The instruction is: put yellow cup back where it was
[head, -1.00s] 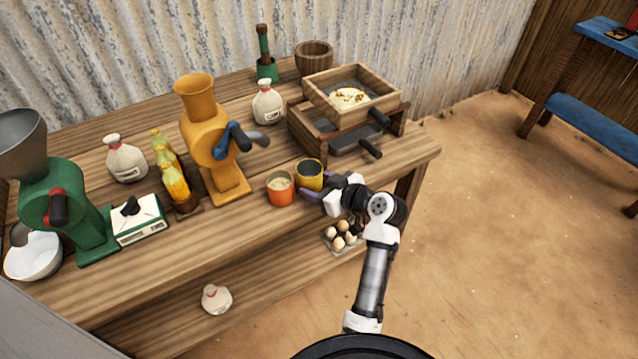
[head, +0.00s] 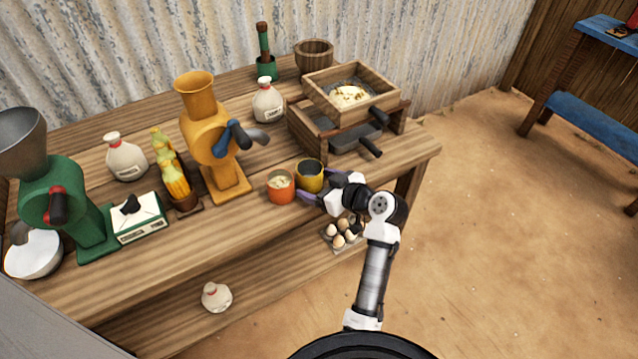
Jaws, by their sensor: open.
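The yellow cup (head: 310,177) stands upright on the wooden table near its front edge, just right of an orange cup (head: 280,187) with pale contents. The yellow cup's inside looks dark. My gripper (head: 316,188) is open at the front right of the yellow cup. One purple finger shows in front of the cup, low by the orange cup; the other is at the cup's right side. Whether the fingers touch the cup I cannot tell.
A yellow grinder (head: 212,145) stands left of the cups. Wooden sieve boxes (head: 350,100) with handles are behind them. An egg tray (head: 342,236) is below my gripper. The table's front right corner (head: 425,150) is bare.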

